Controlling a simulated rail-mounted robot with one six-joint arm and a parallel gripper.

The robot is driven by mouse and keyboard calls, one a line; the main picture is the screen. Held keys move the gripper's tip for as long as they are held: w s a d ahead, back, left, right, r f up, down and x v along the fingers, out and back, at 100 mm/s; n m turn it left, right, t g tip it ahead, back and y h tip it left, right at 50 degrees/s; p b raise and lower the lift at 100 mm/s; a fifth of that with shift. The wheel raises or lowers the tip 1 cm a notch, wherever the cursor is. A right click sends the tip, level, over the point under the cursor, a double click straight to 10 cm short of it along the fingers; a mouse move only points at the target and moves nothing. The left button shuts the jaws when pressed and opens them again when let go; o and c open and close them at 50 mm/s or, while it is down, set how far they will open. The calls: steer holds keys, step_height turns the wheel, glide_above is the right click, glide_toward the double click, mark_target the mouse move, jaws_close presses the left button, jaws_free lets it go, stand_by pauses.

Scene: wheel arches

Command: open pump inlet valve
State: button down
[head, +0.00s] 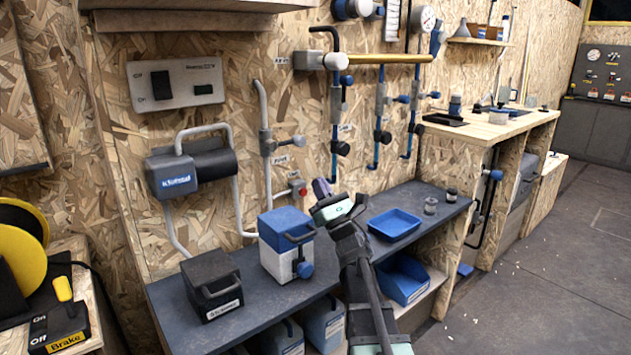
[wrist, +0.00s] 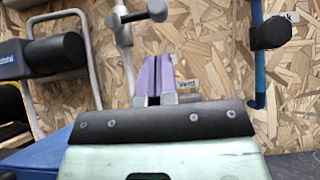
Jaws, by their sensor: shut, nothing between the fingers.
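My gripper (head: 322,188) has purple fingers, shut together and empty, in front of the wooden wall above the dark bench. In the wrist view the fingers (wrist: 153,78) point at the wall. A grey valve on an upright grey pipe, with a side handle (head: 298,140), is left of and above my gripper. A blue pipe with a dark knob (wrist: 270,33) is to the right. No readable label marks any of these as the pump inlet valve.
A blue and white box (head: 287,243) and a black box (head: 212,283) stand on the bench (head: 335,235), left of my arm. A blue tray (head: 394,224) lies to the right. More blue pipes hang to the right.

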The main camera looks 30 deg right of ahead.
mark_target(288, 143)
steer(key=p+x, duration=0.5)
steer(key=x, duration=0.3)
steer(key=shift+w, duration=0.2)
steer(key=shift+r, duration=0.1)
